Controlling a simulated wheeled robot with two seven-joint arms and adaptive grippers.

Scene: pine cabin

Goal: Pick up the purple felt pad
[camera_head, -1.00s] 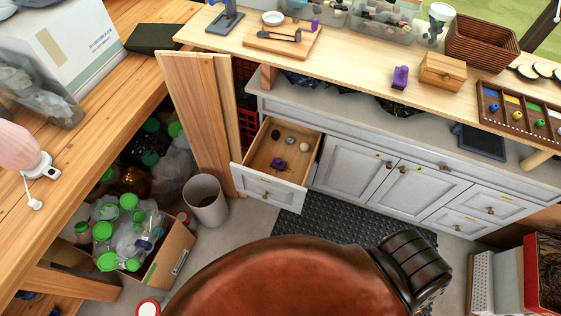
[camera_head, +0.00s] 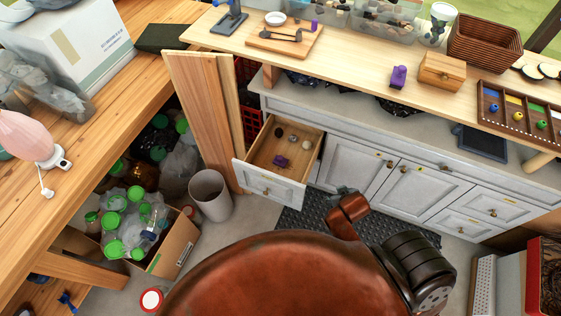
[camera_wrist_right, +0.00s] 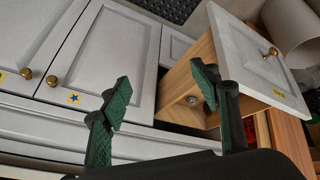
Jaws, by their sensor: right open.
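A small purple piece (camera_head: 281,160) lies in the open drawer (camera_head: 264,187) of the grey cabinet. A purple block-like thing with a raised top (camera_head: 399,77) stands on the wooden worktop, and another small purple piece (camera_head: 315,25) is near the cutting board. I cannot tell for sure which is the felt pad. My right gripper (camera_wrist_right: 160,88) is open and empty, in front of the cabinet near the open drawer. In the head view it is a small dark shape (camera_head: 346,190), right of the drawer. The drawer's purple piece is not visible in the right wrist view. My left gripper is out of view.
The drawer also holds a few small round things (camera_head: 292,139). A wooden box (camera_head: 441,71) and a compartment tray (camera_head: 510,125) sit on the worktop. A grey bin (camera_head: 210,195) and a carton of bottles (camera_head: 175,245) stand left on the floor. A dark mat (camera_head: 300,222) lies below the drawer.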

